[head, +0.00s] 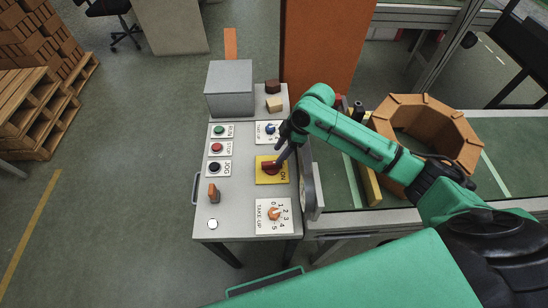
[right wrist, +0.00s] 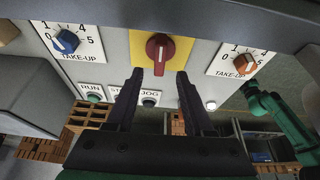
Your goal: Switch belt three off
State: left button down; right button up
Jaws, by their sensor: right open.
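A red rotary switch (head: 270,168) sits on a yellow plate (head: 264,179) marked ON, on the right side of a grey control panel. My right gripper (head: 281,153) is just above and beside it in the head view. In the right wrist view the red switch (right wrist: 158,48) is straight ahead, just beyond the fingertips. The two fingers (right wrist: 158,74) are spread apart with nothing between them, and no contact with the switch shows. A green link of my other arm (right wrist: 283,122) shows at the right of the wrist view; its gripper is not clearly seen.
A blue take-up knob (head: 269,129) and an orange take-up knob (head: 274,213) flank the switch. RUN (head: 219,130), STOP (head: 217,148) and JOG (head: 215,166) buttons line the panel's left. A grey box (head: 230,88) stands at its back; a conveyor lies right.

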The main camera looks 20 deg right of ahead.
aim_at(272, 163)
jog(key=x, duration=0.5)
jog(key=shift+a+f, duration=0.1)
jog(key=shift+f, duration=0.1)
grip_shut()
jog(key=shift+n, duration=0.4)
jog(key=n+g+b, duration=0.1)
jog(key=n+b, duration=0.1)
jog(key=n, duration=0.1)
jog(key=shift+w+f+g, duration=0.1)
jog(key=shift+w+g, duration=0.1)
jog(key=shift+g, duration=0.2)
jog(key=shift+n+g+b, duration=0.7)
jog(key=shift+n+b, duration=0.85)
jog(key=shift+n, duration=0.85)
